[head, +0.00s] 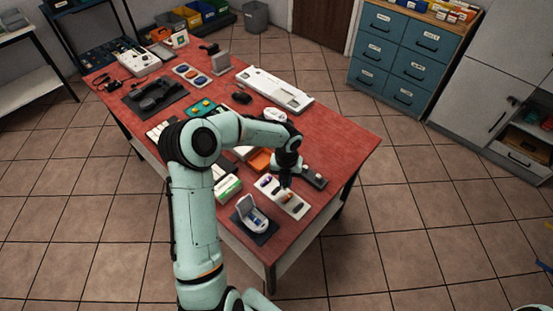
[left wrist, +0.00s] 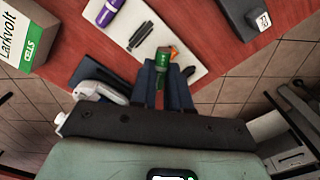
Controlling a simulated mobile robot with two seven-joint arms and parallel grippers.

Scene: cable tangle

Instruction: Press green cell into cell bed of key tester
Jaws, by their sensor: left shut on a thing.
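My left gripper (head: 285,183) is shut on the green cell (left wrist: 163,57), which sits between its fingertips (left wrist: 165,68) in the left wrist view. The gripper is over a white tray (head: 296,208); I cannot tell whether the cell touches it. A purple cell (left wrist: 109,12) lies on the tray beside dark slots, and an orange cell (left wrist: 174,51) shows just behind the green one. A white and blue device with a raised lid, seemingly the key tester (head: 251,213), stands on a dark mat near the front edge. It is partly hidden in the left wrist view (left wrist: 98,82). My right gripper is not seen.
A green and white box (left wrist: 22,37) stands left of the tray. A dark block (head: 314,178) lies right of the tray. An orange bin (head: 260,160) is behind the gripper. A white keyboard-like panel (head: 274,88) and other items fill the far red table.

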